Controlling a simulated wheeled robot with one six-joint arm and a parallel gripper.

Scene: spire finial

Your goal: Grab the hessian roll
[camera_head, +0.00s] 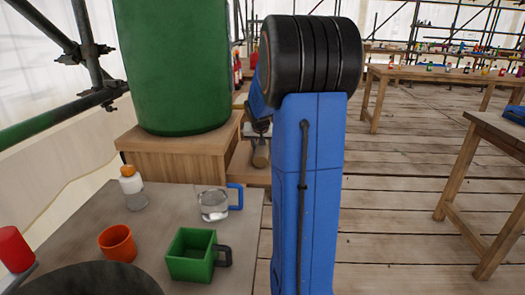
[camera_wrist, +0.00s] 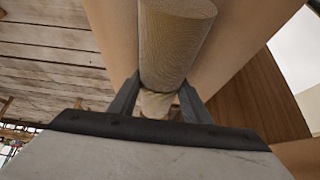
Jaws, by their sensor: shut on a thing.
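The hessian roll (camera_wrist: 176,45) is a tan, woven-textured cylinder at the top middle of the wrist view. My gripper (camera_wrist: 160,88) has one dark finger on each side of the roll's near part and is shut on it. In the head view, a small brown end of what looks like the roll (camera_head: 261,155) shows beside my blue arm, by the wooden cabinet. My arm hides much of that area. I cannot tell whether the roll still touches a surface.
A grey table (camera_head: 80,240) holds a green mug (camera_head: 190,255), an orange cup (camera_head: 117,243), a glass of water (camera_head: 212,205) and a white bottle (camera_head: 132,188). A large green drum (camera_head: 175,65) stands on a wooden cabinet (camera_head: 175,162). Plank floor (camera_head: 390,215) is open at right.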

